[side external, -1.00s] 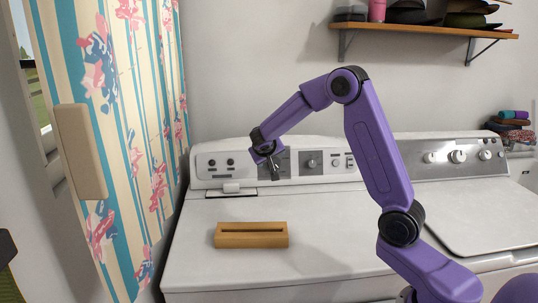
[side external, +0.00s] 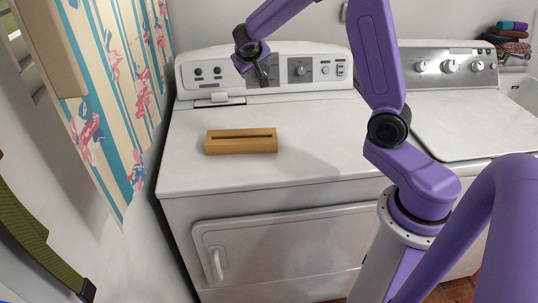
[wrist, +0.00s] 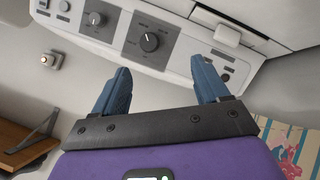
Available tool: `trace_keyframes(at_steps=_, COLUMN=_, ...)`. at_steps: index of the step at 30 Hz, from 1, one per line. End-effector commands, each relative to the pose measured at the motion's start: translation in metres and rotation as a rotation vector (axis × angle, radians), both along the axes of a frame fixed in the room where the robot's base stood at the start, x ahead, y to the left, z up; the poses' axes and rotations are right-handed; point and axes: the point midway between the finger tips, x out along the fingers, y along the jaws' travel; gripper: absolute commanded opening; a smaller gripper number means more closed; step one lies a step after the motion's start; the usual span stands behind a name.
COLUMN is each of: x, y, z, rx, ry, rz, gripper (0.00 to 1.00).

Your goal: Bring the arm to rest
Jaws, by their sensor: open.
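My gripper (side external: 262,76) is raised in front of the dryer's control panel (side external: 222,74), above the back of the white top. In the wrist view my gripper (wrist: 163,90) shows two blue fingers spread apart with nothing between them. The panel's knobs and a small white block lie beyond the fingers there. My purple arm reaches in from the right in the side view, bent at the elbow, which is out of frame at the top.
A wooden slotted block (side external: 241,146) sits on the white dryer top (side external: 310,160). A second machine (side external: 470,120) stands to the right. A floral curtain (side external: 125,100) hangs at the left. A wooden shelf (wrist: 25,150) shows in the wrist view. The dryer top around the block is clear.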

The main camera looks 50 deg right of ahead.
Motion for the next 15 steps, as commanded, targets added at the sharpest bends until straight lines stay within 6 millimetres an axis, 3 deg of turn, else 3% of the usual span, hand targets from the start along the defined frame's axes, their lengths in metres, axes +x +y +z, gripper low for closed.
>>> trace_keyframes(at_steps=6, x=-0.052, y=0.066, z=-0.005, rx=0.060, ry=0.175, rz=0.209, gripper=0.74)
trace_keyframes(at_steps=15, x=-0.147, y=0.135, z=-0.017, rx=0.135, ry=0.425, rz=0.543, gripper=0.74)
